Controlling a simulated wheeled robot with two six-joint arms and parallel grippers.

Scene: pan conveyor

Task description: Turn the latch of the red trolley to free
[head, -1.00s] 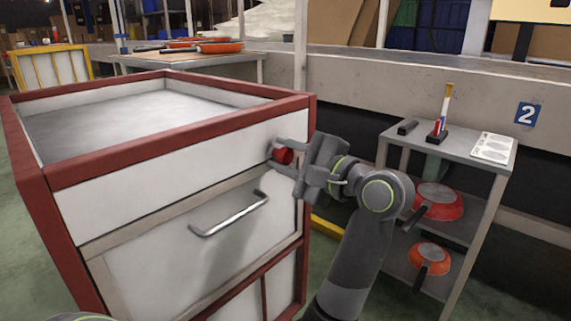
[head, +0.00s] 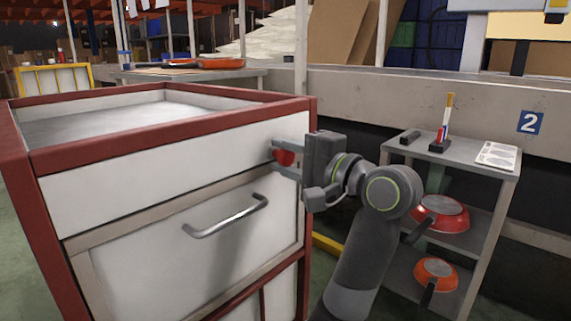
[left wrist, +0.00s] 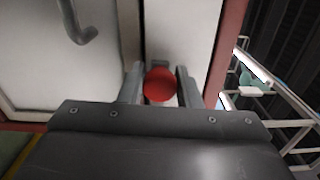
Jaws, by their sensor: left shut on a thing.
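The red trolley (head: 170,130) is a white-panelled cart with a red frame, filling the left half of the head view. Its latch, a red knob (head: 284,157), sits on the upper front panel near the right post. My left gripper (head: 284,159) is at the panel, with one finger above the knob and one below. It is shut on the knob. In the left wrist view the round red latch knob (left wrist: 160,85) sits between the two grey fingers. The gripper covers part of the latch, and I cannot read its exact angle. My right gripper is not in view.
A grey handle (head: 226,216) sticks out of the trolley front below the latch. A grey shelf stand (head: 465,160) with red pans (head: 440,214) stands close to the right of my arm. A low concrete wall (head: 420,95) runs behind.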

